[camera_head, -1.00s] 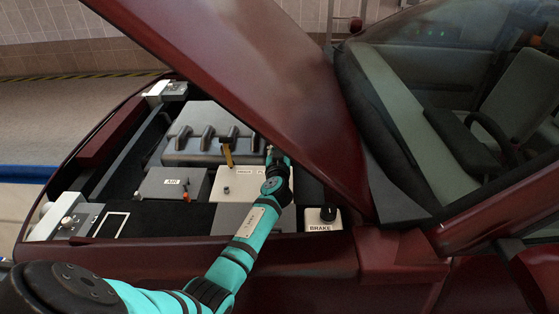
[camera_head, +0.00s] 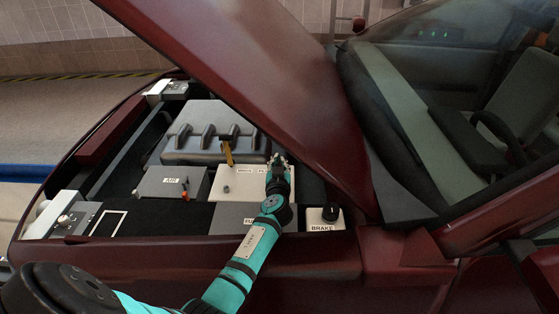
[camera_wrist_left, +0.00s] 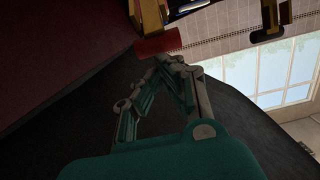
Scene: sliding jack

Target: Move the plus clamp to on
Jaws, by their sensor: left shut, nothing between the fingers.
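The white battery box (camera_head: 225,190) in the engine bay carries a MINUS label and a partly covered label to its right. A yellow lever with a black grip (camera_head: 227,152) stands up at the minus side. My left gripper (camera_head: 277,159) is at the right end of the box, below the raised hood, and hides the plus side there. In the left wrist view a red cylindrical grip (camera_wrist_left: 157,44), apparently the plus clamp's, with yellow metal beyond it, lies just past my left fingertips (camera_wrist_left: 170,60). The fingers are shut and empty; contact with the red grip is unclear. My right gripper is out of view.
The raised dark red hood (camera_head: 240,70) slants close over my left gripper. An AIR box (camera_head: 165,183) with an orange lever is to the left, and a BRAKE box (camera_head: 325,219) with a black knob is to the right. The grey engine cover (camera_head: 205,125) is behind.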

